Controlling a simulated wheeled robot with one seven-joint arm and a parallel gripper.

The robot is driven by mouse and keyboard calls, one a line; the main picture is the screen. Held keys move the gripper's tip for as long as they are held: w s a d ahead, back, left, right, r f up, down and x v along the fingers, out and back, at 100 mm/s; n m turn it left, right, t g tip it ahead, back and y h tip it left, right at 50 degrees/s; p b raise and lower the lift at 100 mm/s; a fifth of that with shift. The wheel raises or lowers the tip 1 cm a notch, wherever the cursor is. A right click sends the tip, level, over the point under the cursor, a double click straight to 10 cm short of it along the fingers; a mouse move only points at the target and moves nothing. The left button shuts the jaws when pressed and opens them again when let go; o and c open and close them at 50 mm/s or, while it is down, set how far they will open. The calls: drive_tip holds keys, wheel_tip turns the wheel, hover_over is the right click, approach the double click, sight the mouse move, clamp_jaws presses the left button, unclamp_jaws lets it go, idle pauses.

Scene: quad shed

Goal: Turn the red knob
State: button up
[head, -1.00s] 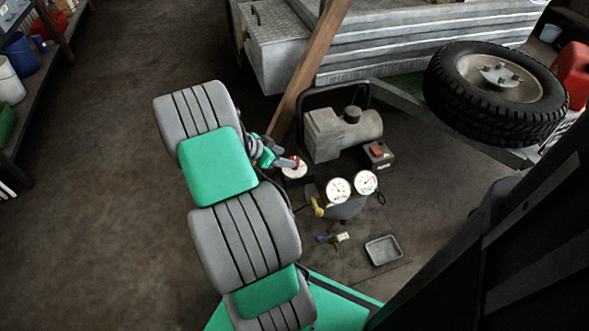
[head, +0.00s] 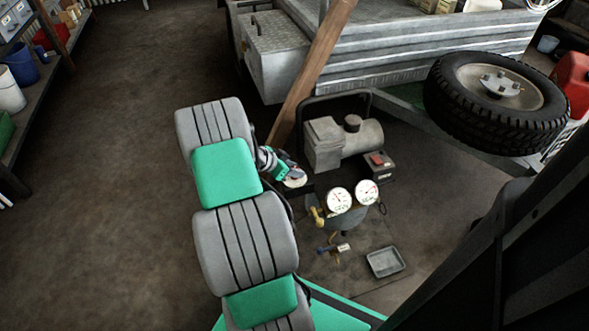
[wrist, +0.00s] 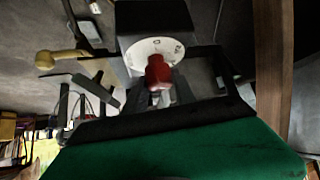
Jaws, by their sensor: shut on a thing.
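The red knob (wrist: 158,72) shows in the wrist view in front of a round white dial plate (wrist: 140,50) on a dark box. My gripper (wrist: 160,98) is at the knob, shut on it; the fingertips are partly hidden by the dark palm edge in front. In the head view my gripper (head: 283,170) reaches from the left to the white dial plate (head: 296,180), and the knob itself is mostly hidden there.
A compressor (head: 345,140) stands behind the dial. Two round gauges (head: 340,201) and a yellow valve handle (head: 318,217) are close by. A wooden post (head: 308,75) rises just behind my gripper. A grey tray (head: 385,262) lies on the floor mat.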

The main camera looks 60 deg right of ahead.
clamp_jaws()
drive_tip(key=shift+n, duration=0.3)
drive_tip(key=shift+s+r+n+t+h+p, duration=0.15)
drive_tip(key=shift+n+t+h+p, duration=0.25)
drive_tip(key=shift+n+t+p, duration=0.7)
drive_tip(key=n+t+p, duration=0.1)
drive_tip(key=n+t, duration=0.1)
drive_tip(key=n, duration=0.1)
drive_tip(key=shift+n+t+p, duration=0.3)
drive_tip(key=shift+n+p, duration=0.05)
drive_tip(key=shift+n, duration=0.05)
drive_tip(key=n+t+p, duration=0.1)
drive_tip(key=n+t, duration=0.1)
drive_tip(key=n, duration=0.1)
drive_tip(key=shift+t, duration=0.3)
drive_tip(key=shift+n+t+y, duration=0.4)
drive_tip(key=shift+n+t, duration=0.3)
drive_tip(key=shift+n, duration=0.4)
